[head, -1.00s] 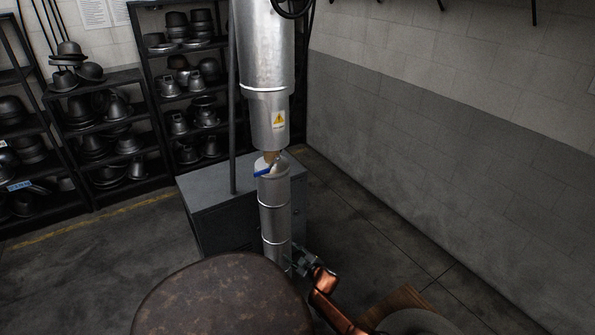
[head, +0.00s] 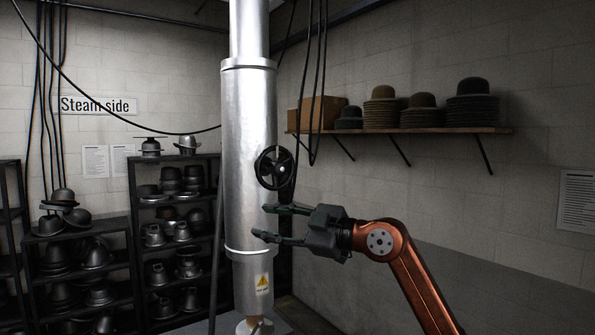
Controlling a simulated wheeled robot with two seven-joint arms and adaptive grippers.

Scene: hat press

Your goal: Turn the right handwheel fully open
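A black handwheel (head: 274,168) with spokes sits on the right front of a tall silver steam cylinder (head: 245,120). It is the only handwheel in view; how far it is turned I cannot tell. My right gripper (head: 268,223) is just below the handwheel, in front of the cylinder. Its two fingers are spread apart and point left, with nothing between them. The upper finger is close under the wheel's rim; I cannot tell whether it touches. My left gripper is not in view.
Black cables (head: 312,90) hang behind and right of the handwheel. A wooden shelf (head: 420,131) with stacked hats runs along the right wall. Dark racks (head: 178,215) of metal hat forms stand at the left.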

